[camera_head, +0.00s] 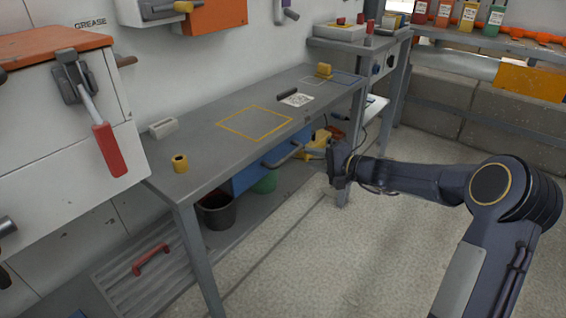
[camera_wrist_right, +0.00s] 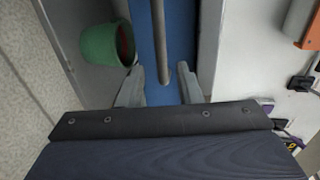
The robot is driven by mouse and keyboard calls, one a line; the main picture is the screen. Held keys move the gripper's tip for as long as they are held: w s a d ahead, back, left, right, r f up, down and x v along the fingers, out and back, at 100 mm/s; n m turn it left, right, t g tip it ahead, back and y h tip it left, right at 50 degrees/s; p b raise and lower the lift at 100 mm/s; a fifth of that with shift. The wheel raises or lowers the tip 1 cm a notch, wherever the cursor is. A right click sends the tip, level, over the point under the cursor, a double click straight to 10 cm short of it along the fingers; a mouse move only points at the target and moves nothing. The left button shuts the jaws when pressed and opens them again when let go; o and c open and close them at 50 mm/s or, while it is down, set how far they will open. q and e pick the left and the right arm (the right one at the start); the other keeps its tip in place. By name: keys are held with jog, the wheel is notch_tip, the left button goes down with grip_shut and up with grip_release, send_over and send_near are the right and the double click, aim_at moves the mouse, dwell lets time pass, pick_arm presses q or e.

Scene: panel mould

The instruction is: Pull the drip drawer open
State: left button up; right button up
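The blue drawer front (camera_head: 248,178) sits under the grey workbench, with a dark bar handle (camera_head: 284,155) standing off it. In the right wrist view the blue front (camera_wrist_right: 182,55) lies behind the grey handle bar (camera_wrist_right: 160,40). My right gripper (camera_head: 341,166) is to the right of the handle in the head view. In the right wrist view my right gripper (camera_wrist_right: 160,85) is open, its two fingers on either side of the bar's line, with visible gaps on both sides. The end of the bar shows between them. My left gripper is not in view.
A green bucket (camera_wrist_right: 106,45) stands beside the drawer, and a dark bucket (camera_head: 217,212) is under the bench. The bench top (camera_head: 215,110) carries a yellow roll (camera_head: 180,163). A bench leg (camera_head: 199,260) is at the front. The floor to the right is clear.

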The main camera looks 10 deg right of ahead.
aim_at(294, 154)
jog(key=b+x, duration=0.1)
jog(key=x, duration=0.6)
jog(key=shift+w+a, duration=0.25)
jog(key=shift+w, duration=0.05)
jog(key=shift+c, duration=0.3)
grip_shut()
